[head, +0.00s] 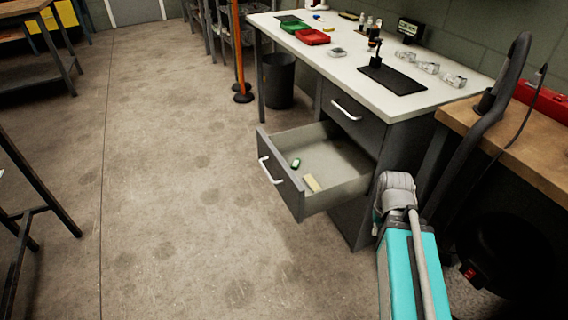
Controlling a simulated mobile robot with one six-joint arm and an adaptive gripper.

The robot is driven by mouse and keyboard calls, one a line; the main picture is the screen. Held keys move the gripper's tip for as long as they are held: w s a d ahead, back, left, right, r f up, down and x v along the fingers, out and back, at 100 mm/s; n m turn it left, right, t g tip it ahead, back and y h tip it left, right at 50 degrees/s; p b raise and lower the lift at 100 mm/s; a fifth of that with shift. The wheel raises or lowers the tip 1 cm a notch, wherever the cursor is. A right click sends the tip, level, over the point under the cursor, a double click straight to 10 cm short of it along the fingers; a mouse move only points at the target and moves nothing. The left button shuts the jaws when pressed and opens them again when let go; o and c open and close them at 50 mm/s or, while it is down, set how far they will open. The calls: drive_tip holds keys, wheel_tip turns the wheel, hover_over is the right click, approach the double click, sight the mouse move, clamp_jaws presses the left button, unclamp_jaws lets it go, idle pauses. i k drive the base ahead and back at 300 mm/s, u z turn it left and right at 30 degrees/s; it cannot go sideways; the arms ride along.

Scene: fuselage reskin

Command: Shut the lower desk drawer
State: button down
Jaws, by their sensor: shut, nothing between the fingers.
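The lower desk drawer (285,188) is pulled well out from the grey cabinet under the white-topped desk (345,59). Its white handle (269,171) faces left, toward the open floor. Inside the drawer lie a small green object (296,163) and a pale yellowish block (312,183). The upper drawer (342,108) is shut, with a white handle of its own. My gripper does not show in this view.
Bare concrete floor (180,200) lies open left of the drawer. A dark bin (278,82) and an orange post (239,50) stand beyond. A wooden bench (515,150) is right.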

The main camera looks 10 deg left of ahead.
sight(343, 174)
drive_tip(key=z, duration=0.1)
drive_tip(key=k, duration=1.05)
drive_tip(key=u, duration=0.7)
drive_tip(key=i, duration=1)
